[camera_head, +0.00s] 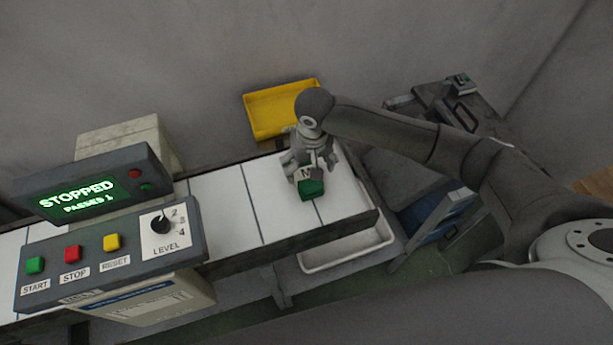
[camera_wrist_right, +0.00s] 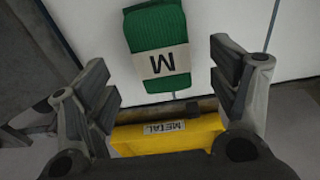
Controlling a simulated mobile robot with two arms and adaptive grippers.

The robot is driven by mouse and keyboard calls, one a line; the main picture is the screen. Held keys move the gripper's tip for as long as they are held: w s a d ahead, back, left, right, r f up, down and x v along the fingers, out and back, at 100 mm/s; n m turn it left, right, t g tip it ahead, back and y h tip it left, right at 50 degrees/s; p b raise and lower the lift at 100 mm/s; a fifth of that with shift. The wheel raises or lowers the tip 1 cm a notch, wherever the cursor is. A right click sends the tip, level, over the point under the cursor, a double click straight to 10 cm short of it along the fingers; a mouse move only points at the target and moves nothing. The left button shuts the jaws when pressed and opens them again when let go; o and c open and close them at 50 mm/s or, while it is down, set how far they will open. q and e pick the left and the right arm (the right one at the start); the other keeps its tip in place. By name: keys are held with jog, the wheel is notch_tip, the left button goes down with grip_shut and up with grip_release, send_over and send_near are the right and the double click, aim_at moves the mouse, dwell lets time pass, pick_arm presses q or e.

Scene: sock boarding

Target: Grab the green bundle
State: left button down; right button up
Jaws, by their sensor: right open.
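The green bundle (camera_head: 311,189) lies on the white belt near its right end, with a pale band marked M around it. It also shows in the right wrist view (camera_wrist_right: 157,38), at the upper middle, in front of and between the spread fingers. My right gripper (camera_head: 311,170) is over the bundle in the head view, and part of the bundle is hidden behind it. In the right wrist view the right gripper (camera_wrist_right: 165,85) is open, with nothing between its fingertips that I can see held. My left gripper is not in view.
The white belt (camera_head: 225,203) runs left under a control panel (camera_head: 110,255) with a "STOPPED" display (camera_head: 78,197). A yellow bin (camera_head: 270,108) is behind the belt; a yellow bin labelled METAL (camera_wrist_right: 165,137) shows in the wrist view. A white tray (camera_head: 345,254) sits below the belt's front edge.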

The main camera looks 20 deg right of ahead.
aim_at(306, 172)
jog(key=f, duration=0.2)
jog(key=w+f+p, duration=0.1)
jog(key=f, duration=0.1)
jog(key=shift+a+f, duration=0.1)
jog(key=shift+f, duration=0.3)
jog(key=shift+c, duration=0.2)
jog(key=c, duration=1.2)
jog(key=shift+w+r, duration=0.1)
